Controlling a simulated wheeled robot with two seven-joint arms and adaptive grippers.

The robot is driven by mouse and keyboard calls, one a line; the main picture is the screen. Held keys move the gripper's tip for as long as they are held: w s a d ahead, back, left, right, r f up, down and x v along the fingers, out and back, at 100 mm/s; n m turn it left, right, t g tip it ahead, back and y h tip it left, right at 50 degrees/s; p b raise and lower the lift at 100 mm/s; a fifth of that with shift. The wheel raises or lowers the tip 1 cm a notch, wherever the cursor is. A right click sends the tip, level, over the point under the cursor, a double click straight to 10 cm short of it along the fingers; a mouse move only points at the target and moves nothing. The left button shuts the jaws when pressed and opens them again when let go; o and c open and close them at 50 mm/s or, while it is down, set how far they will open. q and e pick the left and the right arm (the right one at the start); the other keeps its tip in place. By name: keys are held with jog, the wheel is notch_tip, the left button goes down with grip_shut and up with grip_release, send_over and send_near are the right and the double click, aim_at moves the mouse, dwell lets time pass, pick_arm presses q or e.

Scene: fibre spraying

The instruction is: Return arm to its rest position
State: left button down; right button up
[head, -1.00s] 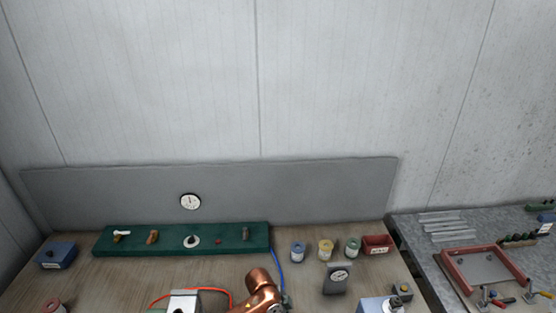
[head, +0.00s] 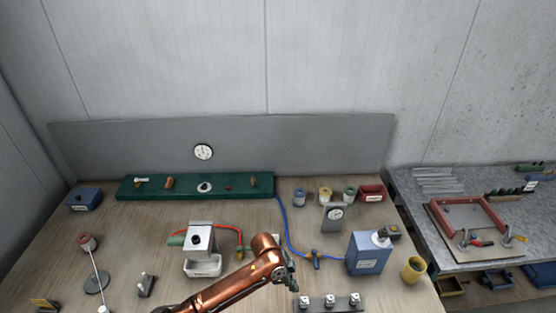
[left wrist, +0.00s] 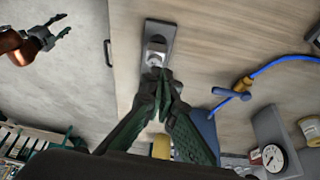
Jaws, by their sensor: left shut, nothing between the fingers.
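My left arm, copper coloured, comes in from the lower left of the head view. Its dark gripper (head: 287,280) points down above the wooden bench (head: 130,245), just behind the strip of silver blocks. In the left wrist view the left gripper (left wrist: 160,80) has its dark green fingers together, with nothing between them. Its tips overlap a silver block on a dark plate (left wrist: 157,30) in the picture; I cannot tell whether they touch it. My right gripper (left wrist: 55,30) shows at the upper left of the left wrist view, its fingers apart and empty. It is not in the head view.
A strip of silver blocks (head: 330,303) lies at the bench front. A silver device (head: 200,240) with a red hose stands left of the gripper. A blue box (head: 368,255), a blue hose (head: 287,225) and a gauge (head: 334,215) are to the right. The bench's left part has free room.

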pick_arm(q)
jog(key=s+a+f+n+t+y, duration=0.1)
jog(key=s+a+n+y, duration=0.1)
jog(key=s+a+n, duration=0.9)
jog(key=s+a+f+n+t+y, duration=0.15)
jog(key=s+a, duration=0.55)
jog(key=a, duration=1)
jog(key=s+a+f+n+t+y, duration=0.1)
jog(key=s+a+f+n+y, duration=0.1)
jog(key=s+a+n, duration=0.9)
notch_tip(320, 180, down, 39)
jog(key=m+b, duration=0.6)
jog(key=b, duration=0.3)
jog(key=s+f+g+b, duration=0.1)
jog(key=s+f+b, duration=0.2)
jog(key=s+f, duration=0.6)
jog(key=s+f+g+b, duration=0.1)
jog(key=s+f+b, duration=0.3)
jog(key=s+f, duration=0.6)
notch_tip(320, 180, down, 6)
jog(key=shift+a+r+h, duration=0.1)
jog(key=shift+a+h, duration=0.25)
jog(key=shift+h, duration=0.1)
pick_arm(e)
notch_tip(320, 180, down, 17)
jog(key=s, duration=0.1)
jog(key=shift+s+r, duration=0.15)
jog(key=shift+s, duration=0.15)
